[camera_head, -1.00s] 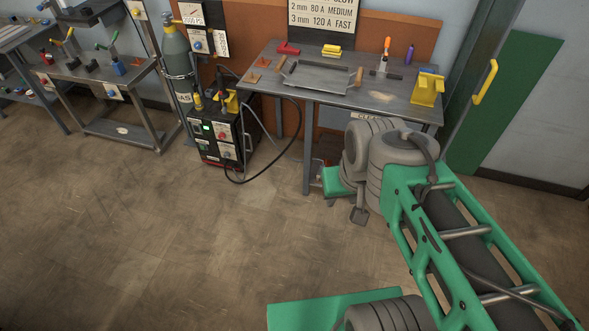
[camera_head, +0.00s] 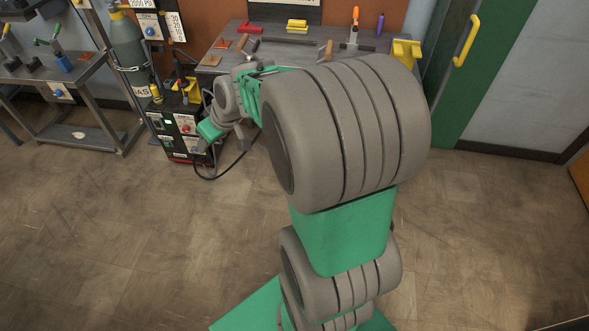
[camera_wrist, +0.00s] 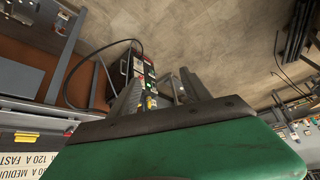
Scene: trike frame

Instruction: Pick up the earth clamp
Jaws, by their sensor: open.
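The black welding machine (camera_head: 172,132) stands on the floor at the left, with a yellow bracket (camera_head: 188,88) and a dark-and-red piece on top. I cannot tell for sure which part there is the earth clamp. My gripper (camera_head: 202,146) is in front of the machine's right side in the head view, partly hidden by its own green hand. In the wrist view my gripper (camera_wrist: 160,76) shows its two grey fingers apart, with nothing held. The machine's front panel (camera_wrist: 148,70) and a small yellow part (camera_wrist: 150,103) show between and beyond the fingers.
A black cable (camera_head: 228,168) loops from the machine over the floor. A gas cylinder (camera_head: 135,48) stands to its left. The steel workbench (camera_head: 228,62) is behind my arm, with a yellow stand (camera_head: 405,52) on its right end. The floor at the front left is clear.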

